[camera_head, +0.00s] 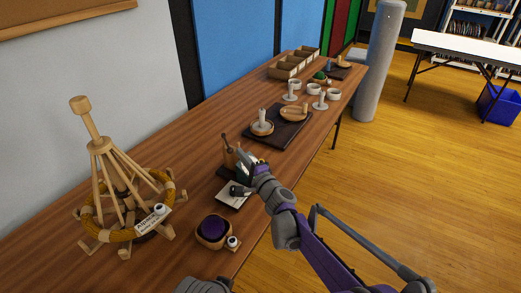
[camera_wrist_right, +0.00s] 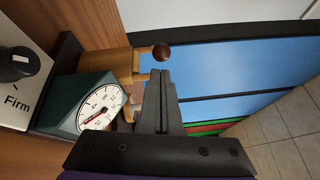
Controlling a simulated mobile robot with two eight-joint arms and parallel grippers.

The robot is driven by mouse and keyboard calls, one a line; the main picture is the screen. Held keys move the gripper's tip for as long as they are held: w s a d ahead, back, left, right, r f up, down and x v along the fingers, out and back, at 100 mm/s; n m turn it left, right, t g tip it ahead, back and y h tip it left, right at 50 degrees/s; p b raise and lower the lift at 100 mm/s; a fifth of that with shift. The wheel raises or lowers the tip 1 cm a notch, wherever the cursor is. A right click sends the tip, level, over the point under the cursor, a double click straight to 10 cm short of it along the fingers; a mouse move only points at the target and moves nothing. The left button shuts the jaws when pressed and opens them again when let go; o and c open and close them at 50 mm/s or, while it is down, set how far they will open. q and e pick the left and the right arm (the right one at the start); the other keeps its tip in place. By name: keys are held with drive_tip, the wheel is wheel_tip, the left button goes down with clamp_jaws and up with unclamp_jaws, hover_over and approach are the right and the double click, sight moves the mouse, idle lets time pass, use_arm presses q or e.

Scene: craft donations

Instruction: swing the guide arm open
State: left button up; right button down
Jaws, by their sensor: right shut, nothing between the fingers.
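A wooden stand (camera_head: 229,157) with a dark ball knob rises beside a dark green gauge box on the table. In the right wrist view, a short wooden arm (camera_wrist_right: 142,54), which looks like the guide arm, juts from the post and ends in a dark brown ball (camera_wrist_right: 161,51). The green gauge box (camera_wrist_right: 85,95) has a white dial with a red needle. My right gripper (camera_head: 244,158) is at the stand; in its wrist view the dark fingers (camera_wrist_right: 161,80) are shut and empty, just below the ball. I cannot tell whether they touch the arm.
A white card (camera_head: 232,200) with a black knob lies in front of the stand; "Firm" is legible on it (camera_wrist_right: 18,101). A wooden bowl with a purple inside (camera_head: 214,230) and a yellow-ringed wooden frame (camera_head: 104,190) stand nearer. A dark tray (camera_head: 283,132) lies beyond.

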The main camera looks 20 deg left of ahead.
drive_tip(key=s+a+p, duration=0.5)
drive_tip(key=a, duration=0.6)
drive_tip(key=shift+s+a, duration=0.25)
drive_tip(key=shift+s, duration=0.05)
drive_tip(key=shift+d, duration=0.1)
idle(0.5)
